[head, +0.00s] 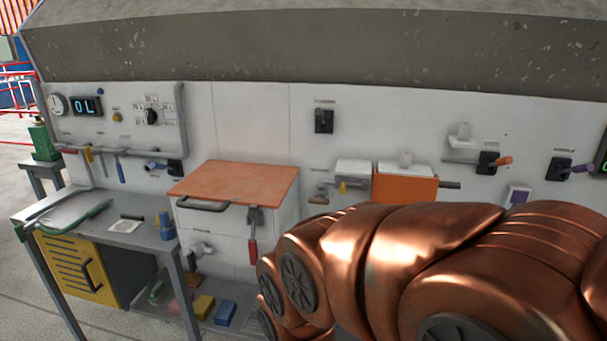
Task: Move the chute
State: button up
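No part is plainly marked as the chute. A box with a sloping orange top (235,182) and a grey bar handle (203,204) sticks out from the white panel at the middle left; I cannot tell whether this is the chute. An orange block (404,187) with a grey rod at its right side is mounted further right, just above my copper arm. My arm crosses the lower right and hides the panel behind it. My gripper is not in view.
A grey bench (110,236) with a yellow cabinet (79,271) stands at the left, carrying loose items. Hand tools (121,168) hang above it. Coloured blocks (204,306) lie on a low shelf. Switches (324,121) and levers (487,162) line the panel. A grey overhang (300,50) runs along the top.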

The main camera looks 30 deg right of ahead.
aim_at(386, 188)
jog(key=z, duration=1.35)
jog(key=k, duration=0.6)
jog(key=u, duration=1.1)
jog(key=i, duration=0.6)
jog(key=z, duration=0.65)
